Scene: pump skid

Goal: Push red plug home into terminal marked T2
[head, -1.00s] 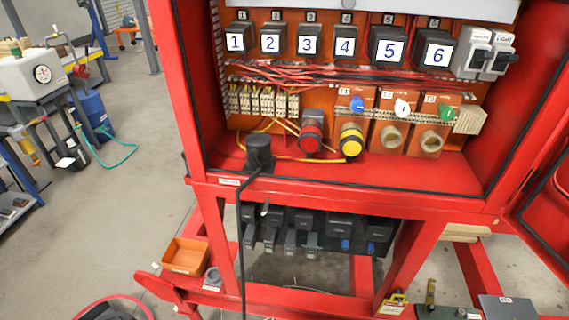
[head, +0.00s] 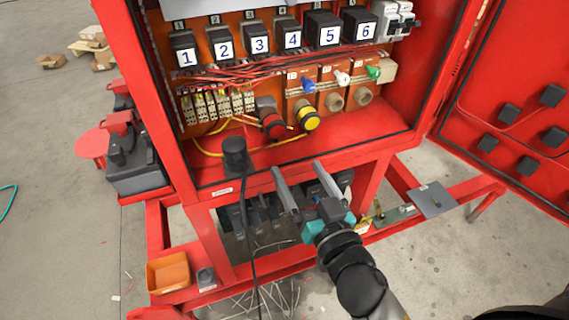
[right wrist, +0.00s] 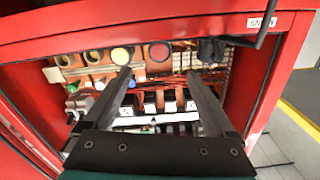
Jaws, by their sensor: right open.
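A plug with a round red face (head: 273,124) and a dark body sits low inside the red cabinet, left of a yellow one (head: 308,118); I cannot tell how it is seated. It also shows in the right wrist view (right wrist: 160,52). Terminal T2 (head: 335,100) is the middle of three orange units, with a white knob above an empty-looking round socket. My right gripper (head: 298,168) is open and empty in front of the cabinet's lower edge, below the plugs. Its fingers (right wrist: 158,72) point into the cabinet. My left gripper is not in view.
A black plug (head: 235,152) with a hanging cable stands at the cabinet's front lip, left of my gripper. Numbered breakers (head: 258,42) line the top. The open red door (head: 510,110) is at right. An orange bin (head: 169,272) sits low at left.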

